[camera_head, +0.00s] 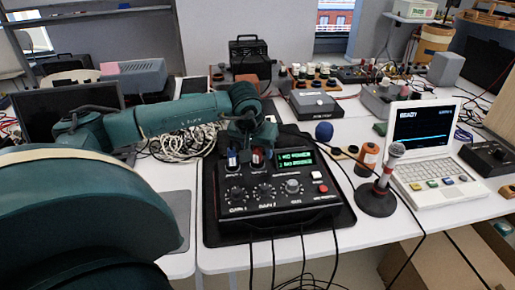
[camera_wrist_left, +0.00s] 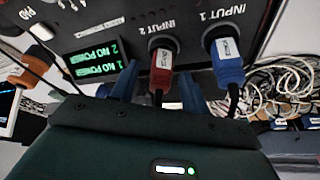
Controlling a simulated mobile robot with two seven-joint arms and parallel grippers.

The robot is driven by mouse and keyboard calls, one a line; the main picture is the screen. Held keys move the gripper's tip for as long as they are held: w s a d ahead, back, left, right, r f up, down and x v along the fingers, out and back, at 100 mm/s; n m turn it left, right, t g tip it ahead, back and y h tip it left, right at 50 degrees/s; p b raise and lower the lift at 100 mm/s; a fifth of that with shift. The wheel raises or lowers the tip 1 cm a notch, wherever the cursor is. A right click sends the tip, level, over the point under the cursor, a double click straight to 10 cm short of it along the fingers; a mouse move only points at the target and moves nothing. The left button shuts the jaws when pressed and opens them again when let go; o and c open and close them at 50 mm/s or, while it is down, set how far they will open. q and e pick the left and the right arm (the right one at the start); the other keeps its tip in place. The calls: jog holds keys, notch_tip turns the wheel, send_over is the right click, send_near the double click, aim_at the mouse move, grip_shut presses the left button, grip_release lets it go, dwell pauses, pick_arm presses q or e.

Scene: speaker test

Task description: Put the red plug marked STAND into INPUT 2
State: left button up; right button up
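The red plug (camera_wrist_left: 160,66) sits at the INPUT 2 socket (camera_wrist_left: 156,42) of the black mixer box (camera_head: 222,220), its cable trailing back. Its white label is too small to read surely. It shows in the head view as a small red spot (camera_head: 257,156). A blue plug (camera_wrist_left: 226,58) sits at INPUT 1 beside it. My left gripper (camera_wrist_left: 158,88) is open, one finger on each side of the red plug, with visible gaps. In the head view the left gripper (camera_head: 252,146) hangs over the back of the box. My right gripper is not in view.
The mixer's green display (camera_wrist_left: 95,62) reads NO POWER in the wrist view. A microphone on a stand (camera_head: 376,196) and a white laptop (camera_head: 425,150) stand to the right. Coiled pale cables (camera_head: 190,142) lie behind my arm, and several black cables hang over the front edge.

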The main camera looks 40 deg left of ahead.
pick_arm(q)
jog(key=v, duration=1.3)
jog(key=shift+r, duration=0.1)
